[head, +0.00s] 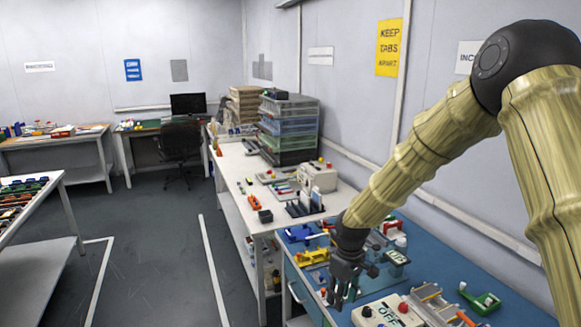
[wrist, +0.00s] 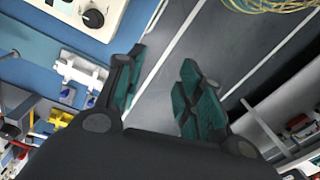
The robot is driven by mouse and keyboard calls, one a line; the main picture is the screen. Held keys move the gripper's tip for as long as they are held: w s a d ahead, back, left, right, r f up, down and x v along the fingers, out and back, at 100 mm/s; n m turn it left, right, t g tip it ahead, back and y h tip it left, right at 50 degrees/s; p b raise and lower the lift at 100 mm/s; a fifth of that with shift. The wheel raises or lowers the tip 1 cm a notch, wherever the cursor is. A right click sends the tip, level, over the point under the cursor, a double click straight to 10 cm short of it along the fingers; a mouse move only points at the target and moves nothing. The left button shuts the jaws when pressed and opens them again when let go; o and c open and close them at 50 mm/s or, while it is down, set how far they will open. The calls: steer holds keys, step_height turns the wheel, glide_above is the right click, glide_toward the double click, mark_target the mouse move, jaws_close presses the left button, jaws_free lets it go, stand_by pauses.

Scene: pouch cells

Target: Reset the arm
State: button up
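My arm (head: 420,140) reaches in from the right in the head view and bends down at a dark elbow joint. My gripper (head: 345,288) hangs over the front edge of the blue-topped bench (head: 455,262). In the wrist view my gripper (wrist: 158,92) has its two teal-padded fingers apart. Nothing shows between the fingers; the grey floor shows behind them.
On the blue bench are a cream box marked OFF (head: 388,314), a green tape dispenser (head: 480,299) and a yellow holder (head: 311,257). A white bench (head: 235,170) with stacked clear drawers (head: 288,125) stands beyond. The floor (head: 150,240) at left is clear.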

steer(key=s+f+m+y, duration=0.1)
steer(key=s+f, duration=0.4)
steer(key=f, duration=0.3)
steer(key=s+f+m, duration=0.1)
steer(key=s+f, duration=0.5)
steer(key=f, duration=0.2)
steer(key=s+d+f+m+b, duration=0.1)
steer(key=s+d+f+m, duration=0.1)
steer(key=s+f, duration=0.6)
steer(key=s+d+f+m, duration=0.2)
steer(key=s+f, duration=0.3)
steer(key=s, duration=0.7)
steer(key=s+d+f+m, duration=0.1)
steer(key=s+d, duration=0.1)
steer(key=s, duration=0.4)
steer(key=s+d+m+h, duration=0.1)
steer(key=s+d, duration=0.1)
steer(key=s, duration=0.4)
steer(key=shift+s+d+f+h, duration=0.25)
steer(key=shift+d+f+h, duration=0.05)
steer(key=shift+d+f, duration=0.1)
steer(key=shift+a, duration=0.1)
